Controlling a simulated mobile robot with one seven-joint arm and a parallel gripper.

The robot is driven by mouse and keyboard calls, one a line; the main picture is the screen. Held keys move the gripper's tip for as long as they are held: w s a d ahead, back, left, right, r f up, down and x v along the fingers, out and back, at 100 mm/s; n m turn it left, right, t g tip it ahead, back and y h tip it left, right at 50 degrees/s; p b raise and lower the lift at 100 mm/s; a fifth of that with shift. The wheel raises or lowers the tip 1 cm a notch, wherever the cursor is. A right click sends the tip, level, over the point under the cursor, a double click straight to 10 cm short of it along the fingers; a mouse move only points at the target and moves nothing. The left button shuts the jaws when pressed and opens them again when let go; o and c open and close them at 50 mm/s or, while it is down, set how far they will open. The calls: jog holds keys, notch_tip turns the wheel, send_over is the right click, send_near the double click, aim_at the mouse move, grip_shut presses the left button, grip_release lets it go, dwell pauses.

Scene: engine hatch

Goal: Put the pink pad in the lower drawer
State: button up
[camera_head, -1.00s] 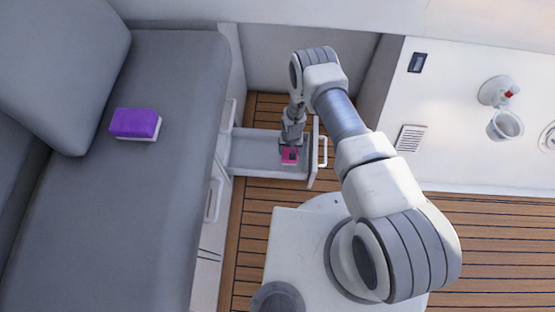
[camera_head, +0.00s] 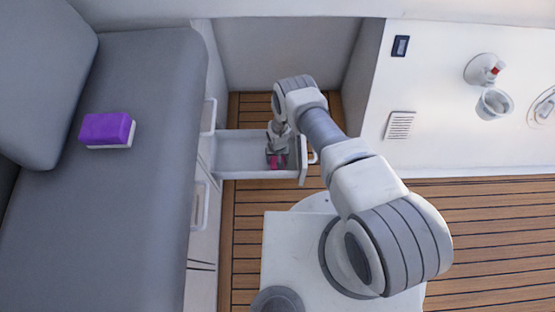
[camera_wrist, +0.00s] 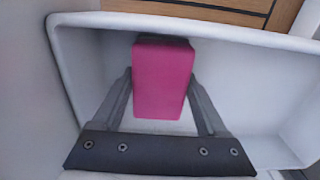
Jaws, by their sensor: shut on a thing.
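The pink pad (camera_wrist: 163,78) is between the two fingers of my gripper (camera_wrist: 161,92) in the wrist view. The gripper is shut on it. The pad is inside the open grey-white drawer (camera_head: 240,152), close to the drawer's front end in the head view. Only a small part of the pad (camera_head: 277,163) shows there, below my gripper (camera_head: 277,153). The drawer's rim (camera_wrist: 200,25) shows around the pad in the wrist view. I cannot tell whether the pad touches the drawer floor.
A purple-and-white sponge (camera_head: 107,130) lies on the grey seat (camera_head: 130,220) at left. The drawer's handle (camera_head: 313,157) faces right. Cabinet fronts with handles (camera_head: 200,205) line the seat. A white wall panel with a cup (camera_head: 494,104) is at right.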

jog(key=shift+f, duration=0.15)
jog(key=o, duration=1.5)
